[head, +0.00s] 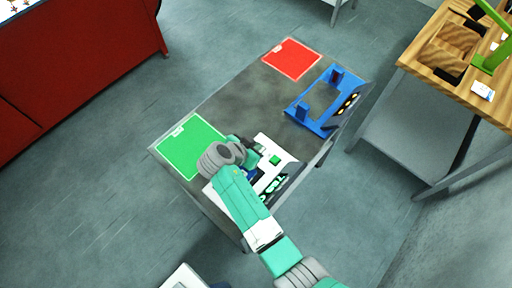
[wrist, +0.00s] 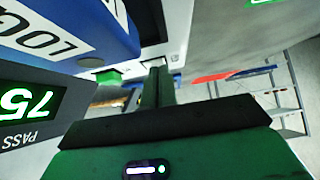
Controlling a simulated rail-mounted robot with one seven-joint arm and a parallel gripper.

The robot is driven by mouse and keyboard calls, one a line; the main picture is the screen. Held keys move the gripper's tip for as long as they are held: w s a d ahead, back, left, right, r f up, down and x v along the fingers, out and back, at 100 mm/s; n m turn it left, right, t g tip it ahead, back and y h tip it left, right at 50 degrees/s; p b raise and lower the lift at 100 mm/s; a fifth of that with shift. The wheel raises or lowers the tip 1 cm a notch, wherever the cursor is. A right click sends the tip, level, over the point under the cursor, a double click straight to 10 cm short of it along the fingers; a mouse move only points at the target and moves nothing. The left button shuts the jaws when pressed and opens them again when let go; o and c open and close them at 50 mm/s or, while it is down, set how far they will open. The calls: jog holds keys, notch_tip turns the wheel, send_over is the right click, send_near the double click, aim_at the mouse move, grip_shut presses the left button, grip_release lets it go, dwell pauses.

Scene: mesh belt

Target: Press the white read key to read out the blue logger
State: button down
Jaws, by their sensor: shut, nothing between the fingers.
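The blue logger (wrist: 70,28), with a white label of partly visible black letters, fills the upper left of the wrist view. In the head view a bit of it (head: 250,174) shows on the white reader station (head: 277,146), partly hidden by my arm. Contact is not clear.
The grey table (head: 240,98) also holds a green mat (head: 190,150), a red mat (head: 291,58) and a blue cradle (head: 312,112). A wooden bench (head: 420,55) stands at the right, a red cabinet (head: 85,60) at the left. The table middle is clear.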

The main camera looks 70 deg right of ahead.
jog(key=shift+s+a+f, duration=0.1)
jog(key=shift+s+f, duration=0.1)
jog(key=shift+f, duration=0.3)
notch_tip(320, 180, up, 5)
jog(key=p, duration=0.4)
jog(key=shift+r, duration=0.15)
jog(key=v, duration=0.9)
jog(key=shift+w+a+b, duration=0.2)
jog(key=shift+w+b, duration=0.15)
jog(key=shift+r, duration=0.1)
